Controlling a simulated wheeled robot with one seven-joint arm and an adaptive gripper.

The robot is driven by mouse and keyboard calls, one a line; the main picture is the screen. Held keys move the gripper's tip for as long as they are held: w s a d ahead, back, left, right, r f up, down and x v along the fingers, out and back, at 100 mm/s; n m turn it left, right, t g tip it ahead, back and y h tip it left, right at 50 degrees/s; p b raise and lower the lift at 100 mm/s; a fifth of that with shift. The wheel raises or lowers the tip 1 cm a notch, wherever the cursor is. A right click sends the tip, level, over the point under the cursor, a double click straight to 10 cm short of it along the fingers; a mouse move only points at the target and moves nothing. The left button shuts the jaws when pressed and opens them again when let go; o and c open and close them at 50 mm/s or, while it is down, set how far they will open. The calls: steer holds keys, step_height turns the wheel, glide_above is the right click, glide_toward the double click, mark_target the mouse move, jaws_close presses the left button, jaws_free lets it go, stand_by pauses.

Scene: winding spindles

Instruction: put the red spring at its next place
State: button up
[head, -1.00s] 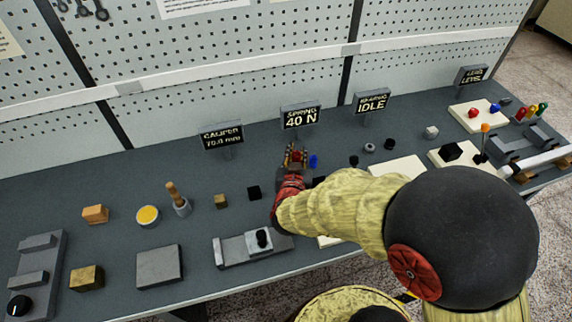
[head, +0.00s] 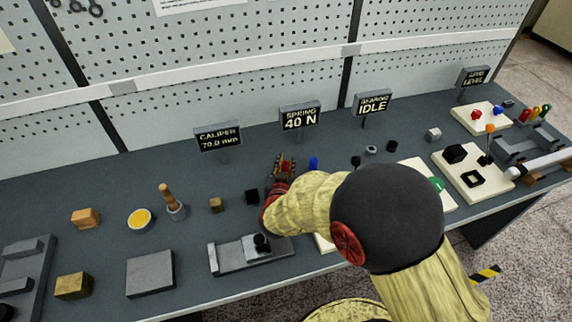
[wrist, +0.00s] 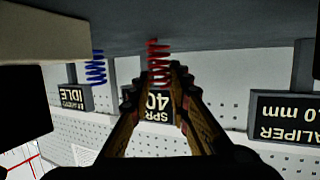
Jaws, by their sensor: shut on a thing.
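My gripper (head: 283,166) is over the back middle of the bench, in front of the sign reading SPRING 40 N (head: 299,116). In the wrist view, which is upside down, my gripper (wrist: 160,85) is shut on the red spring (wrist: 158,60), whose coils stick out past the fingertips toward the bench. In the head view the red spring is hard to tell from the gripper. A blue spring (head: 313,163) stands upright just right of my gripper; it also shows in the wrist view (wrist: 97,67). My arm hides the bench in front of it.
The CALIPER sign (head: 218,137) and BEARING sign (head: 373,102) flank the spring sign. White plates (head: 477,187) stand right. Bench left of my gripper is partly clear.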

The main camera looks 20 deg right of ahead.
steer(key=shift+f, duration=0.2)
steer(key=o, duration=0.8)
steer(key=shift+o, duration=0.8)
